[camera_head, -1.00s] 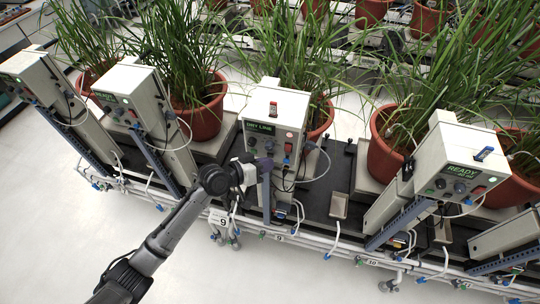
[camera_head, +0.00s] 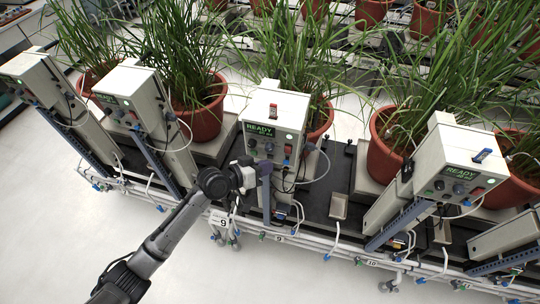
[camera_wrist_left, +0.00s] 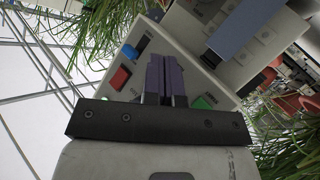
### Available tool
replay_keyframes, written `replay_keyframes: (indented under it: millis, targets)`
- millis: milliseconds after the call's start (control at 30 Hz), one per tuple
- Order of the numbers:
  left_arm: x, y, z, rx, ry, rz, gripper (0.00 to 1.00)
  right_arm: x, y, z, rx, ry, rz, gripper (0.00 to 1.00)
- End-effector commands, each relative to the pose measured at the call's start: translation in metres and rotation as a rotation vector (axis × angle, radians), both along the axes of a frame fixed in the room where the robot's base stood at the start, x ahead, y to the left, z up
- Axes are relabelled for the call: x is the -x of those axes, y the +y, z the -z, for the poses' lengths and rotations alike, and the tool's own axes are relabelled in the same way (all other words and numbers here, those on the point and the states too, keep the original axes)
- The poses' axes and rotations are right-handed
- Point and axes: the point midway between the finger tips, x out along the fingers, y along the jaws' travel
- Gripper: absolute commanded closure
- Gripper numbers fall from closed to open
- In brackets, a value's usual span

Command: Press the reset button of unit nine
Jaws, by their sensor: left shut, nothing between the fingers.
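Unit nine's control box (camera_head: 275,121) is a white box in the middle of the head view. Its green display (camera_head: 261,130) reads READY. A red switch (camera_head: 289,137) sits at the right of its front face, with dark knobs to the left. My left gripper (camera_head: 263,164) is just in front of and below the box's front face. In the left wrist view its purple fingers (camera_wrist_left: 165,78) are shut with nothing between them. There the red button (camera_wrist_left: 120,77) and a blue one (camera_wrist_left: 142,44) lie left of the fingers. Whether the fingertips touch the panel is unclear. My right gripper is out of view.
Similar units stand left and right, including one at the right (camera_head: 464,155) reading READY. Potted grass plants (camera_head: 205,108) stand behind. White pipes and hoses run along the bench front, by the "9" label (camera_head: 222,222). The floor in front is clear.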

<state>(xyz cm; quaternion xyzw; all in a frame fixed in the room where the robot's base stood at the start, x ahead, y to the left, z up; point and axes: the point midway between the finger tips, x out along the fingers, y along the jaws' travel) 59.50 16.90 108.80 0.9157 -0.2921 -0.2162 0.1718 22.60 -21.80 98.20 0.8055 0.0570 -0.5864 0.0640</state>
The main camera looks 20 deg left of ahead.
Motion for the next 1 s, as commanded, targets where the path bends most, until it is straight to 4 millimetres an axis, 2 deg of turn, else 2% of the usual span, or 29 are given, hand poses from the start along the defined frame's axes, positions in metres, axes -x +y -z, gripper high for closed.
replay_keyframes:
  millis: [467,1000]
  targets:
    - [0.007,0.0,-0.001,0.0,0.001,0.0,1.0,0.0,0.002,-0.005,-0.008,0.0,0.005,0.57]
    - [0.051,-0.003,-0.002,0.0,0.001,0.0,1.0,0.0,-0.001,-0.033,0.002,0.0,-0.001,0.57]
